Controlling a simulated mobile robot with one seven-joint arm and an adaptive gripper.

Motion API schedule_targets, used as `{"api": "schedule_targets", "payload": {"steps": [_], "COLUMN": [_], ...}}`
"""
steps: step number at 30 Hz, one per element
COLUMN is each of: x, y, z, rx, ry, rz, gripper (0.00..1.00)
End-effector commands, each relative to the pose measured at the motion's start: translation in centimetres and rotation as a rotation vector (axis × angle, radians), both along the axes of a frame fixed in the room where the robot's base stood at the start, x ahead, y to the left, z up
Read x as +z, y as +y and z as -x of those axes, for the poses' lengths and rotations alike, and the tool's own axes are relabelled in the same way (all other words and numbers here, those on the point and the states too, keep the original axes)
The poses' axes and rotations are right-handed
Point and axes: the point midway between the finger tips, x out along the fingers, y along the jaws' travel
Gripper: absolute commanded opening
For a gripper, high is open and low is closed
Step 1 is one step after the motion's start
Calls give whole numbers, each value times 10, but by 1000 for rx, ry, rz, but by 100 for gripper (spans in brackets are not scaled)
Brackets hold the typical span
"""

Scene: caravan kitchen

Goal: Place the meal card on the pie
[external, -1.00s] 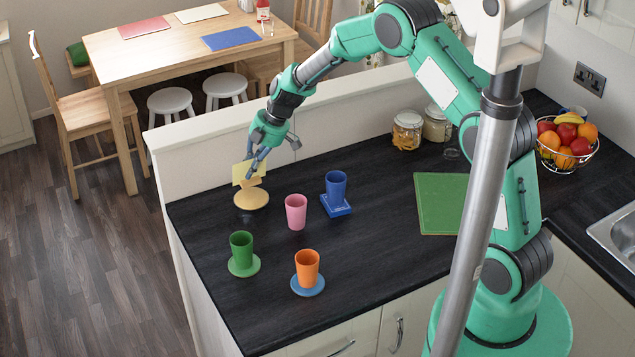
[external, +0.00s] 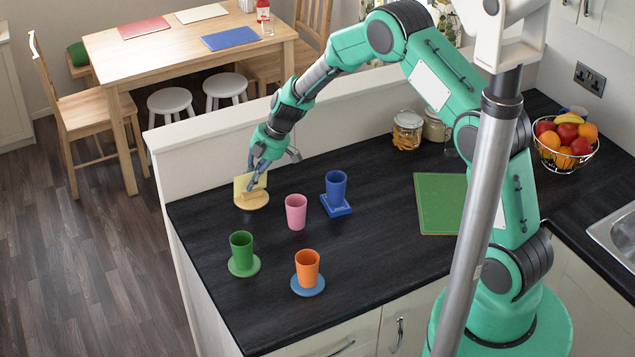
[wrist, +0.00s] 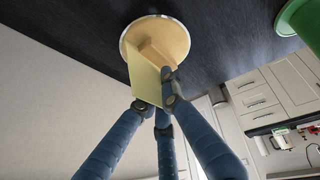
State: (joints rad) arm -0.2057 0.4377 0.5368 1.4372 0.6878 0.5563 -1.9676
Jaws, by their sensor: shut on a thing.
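The pie (external: 260,201) is a round tan disc in a shallow dish near the counter's back left corner. It also shows at the top of the wrist view (wrist: 176,33). The meal card (external: 243,185) is pale yellow with a small wooden block-like base, and stands upright at the pie. In the wrist view the card (wrist: 144,78) reaches from the fingers toward the pie, and its base appears at or against the pie's surface; exact contact is hard to tell. My gripper (external: 256,170) is shut on the card from above. Its blue fingers show in the wrist view (wrist: 163,105).
A pink cup (external: 296,212) stands right of the pie. A blue cup (external: 336,186) stands on a blue square coaster. A green cup (external: 241,251) and an orange cup (external: 307,268) stand in front on round coasters. A low wall (external: 300,115) runs behind.

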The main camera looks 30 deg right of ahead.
Motion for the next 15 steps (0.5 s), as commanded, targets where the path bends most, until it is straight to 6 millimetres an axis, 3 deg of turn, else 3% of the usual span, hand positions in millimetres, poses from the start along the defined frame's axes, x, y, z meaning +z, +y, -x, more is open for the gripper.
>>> {"api": "schedule_targets", "payload": {"steps": [11, 15], "x": [-3, -2], "y": [0, 0], "z": [0, 0], "rx": [0, 0], "ry": [-1, 0], "rz": [0, 0], "gripper": [0, 24]}}
